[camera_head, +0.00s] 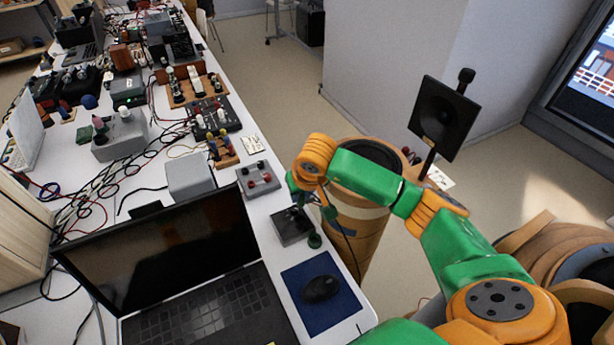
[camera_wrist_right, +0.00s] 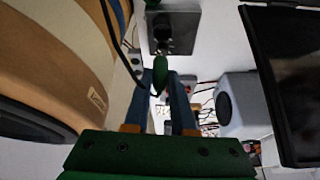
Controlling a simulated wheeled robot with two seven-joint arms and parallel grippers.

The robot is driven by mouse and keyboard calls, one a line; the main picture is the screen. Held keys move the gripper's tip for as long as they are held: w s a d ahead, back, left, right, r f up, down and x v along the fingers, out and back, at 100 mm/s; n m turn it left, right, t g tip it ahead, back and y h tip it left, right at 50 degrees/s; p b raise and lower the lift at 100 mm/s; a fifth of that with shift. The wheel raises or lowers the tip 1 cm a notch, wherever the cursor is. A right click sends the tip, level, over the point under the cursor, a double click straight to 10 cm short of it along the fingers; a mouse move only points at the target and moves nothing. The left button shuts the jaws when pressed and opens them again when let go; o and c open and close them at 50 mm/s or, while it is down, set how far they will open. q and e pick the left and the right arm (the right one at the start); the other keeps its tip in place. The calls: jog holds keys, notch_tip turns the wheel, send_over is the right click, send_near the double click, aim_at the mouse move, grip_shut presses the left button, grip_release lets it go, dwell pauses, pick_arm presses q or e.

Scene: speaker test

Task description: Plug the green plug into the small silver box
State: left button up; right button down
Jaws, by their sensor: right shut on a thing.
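My right gripper (camera_head: 322,212) points down at the table's right edge. In the right wrist view its two blue-grey fingers are shut on the green plug (camera_wrist_right: 160,68). A dark cord runs beside the fingers. A small silver box (camera_head: 290,226) with a dark top stands just left of the gripper in the head view. In the right wrist view the box (camera_wrist_right: 186,24) lies just past the plug, with a dark round part facing it. I cannot tell whether plug and box touch. My left gripper is not in view.
An open laptop (camera_head: 160,262) and a black mouse on a blue pad (camera_head: 338,312) are near. A grey box with red knobs (camera_head: 258,179) and a plain grey box (camera_head: 191,178) stand behind. Tangled cables lie left. A wooden barrel (camera_head: 352,235) stands beside the table.

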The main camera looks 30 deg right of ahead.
aim_at(302, 207)
jog(key=shift+f+b, duration=1.45)
jog(key=shift+f, duration=0.5)
jog(key=shift+f+b, duration=0.4)
jog(key=shift+b, duration=0.05)
jog(key=shift+r, duration=0.1)
jog(key=shift+f+b, duration=0.2)
jog(key=shift+b, duration=0.2)
jog(key=shift+f+b, duration=1.25)
jog(key=shift+f, duration=0.05)
jog(key=shift+c, duration=1.4)
grip_release()
